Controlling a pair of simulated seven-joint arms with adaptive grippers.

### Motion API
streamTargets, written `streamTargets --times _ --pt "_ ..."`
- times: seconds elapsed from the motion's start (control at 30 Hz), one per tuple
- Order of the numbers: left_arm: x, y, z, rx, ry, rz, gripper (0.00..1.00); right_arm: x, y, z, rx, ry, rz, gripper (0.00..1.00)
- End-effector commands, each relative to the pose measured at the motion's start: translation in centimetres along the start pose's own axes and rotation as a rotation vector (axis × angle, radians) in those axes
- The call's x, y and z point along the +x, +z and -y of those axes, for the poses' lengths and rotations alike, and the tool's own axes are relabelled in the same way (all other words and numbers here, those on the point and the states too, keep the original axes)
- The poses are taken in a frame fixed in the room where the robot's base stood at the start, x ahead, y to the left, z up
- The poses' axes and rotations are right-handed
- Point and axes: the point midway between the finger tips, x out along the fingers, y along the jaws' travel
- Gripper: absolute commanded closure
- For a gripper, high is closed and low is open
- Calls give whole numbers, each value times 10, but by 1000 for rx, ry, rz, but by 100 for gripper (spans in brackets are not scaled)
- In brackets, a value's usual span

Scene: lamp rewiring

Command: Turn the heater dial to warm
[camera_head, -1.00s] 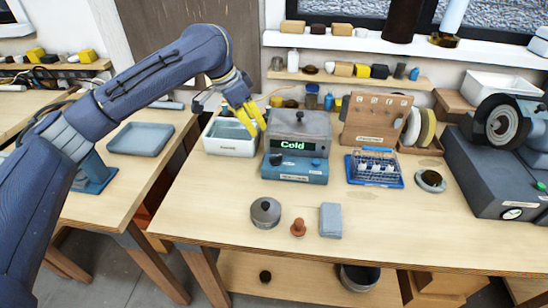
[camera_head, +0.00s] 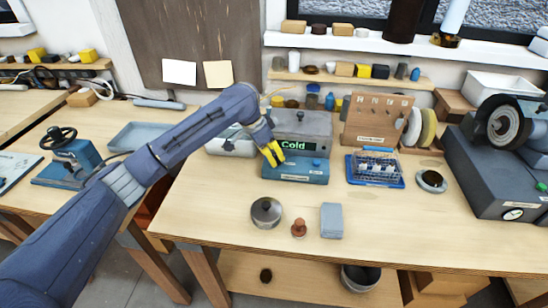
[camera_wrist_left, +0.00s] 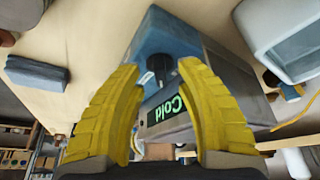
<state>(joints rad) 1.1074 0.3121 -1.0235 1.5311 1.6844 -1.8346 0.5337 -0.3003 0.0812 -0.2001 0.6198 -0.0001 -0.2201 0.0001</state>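The heater (camera_head: 303,122) is a grey box with a blue front base (camera_head: 305,170) on the workbench. Its display (camera_head: 299,145) reads "Cold" in green. My left gripper (camera_head: 273,154) has yellow fingers and is at the left part of the heater's front. In the left wrist view the fingers (camera_wrist_left: 158,68) are spread, with nothing held between them. The dark dial (camera_wrist_left: 156,66) on the blue front shows between and beyond the fingertips, apart from them as far as I can tell. The gripper hides the dial in the head view. My right gripper is not in view.
A white tub (camera_head: 229,141) stands just left of the heater, partly behind my arm. A blue rack (camera_head: 375,169) stands to the right. A metal pot (camera_head: 266,212), a copper-coloured stamp-like piece (camera_head: 299,228) and a grey block (camera_head: 331,220) lie in front. Bare bench lies between.

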Motion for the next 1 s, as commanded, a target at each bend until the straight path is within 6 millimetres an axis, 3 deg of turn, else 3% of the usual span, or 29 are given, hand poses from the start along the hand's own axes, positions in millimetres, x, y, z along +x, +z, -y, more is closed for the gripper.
streamTargets --times 0.2,0.63,0.93,1.0 --pt "15 0 0 -1 1 0 65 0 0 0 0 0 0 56" --pt "19 0 0 0 -1 0 62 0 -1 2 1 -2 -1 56" --pt "19 0 0 0 -1 0 97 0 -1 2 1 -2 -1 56" --pt "19 0 0 0 -1 0 100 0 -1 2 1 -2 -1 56"
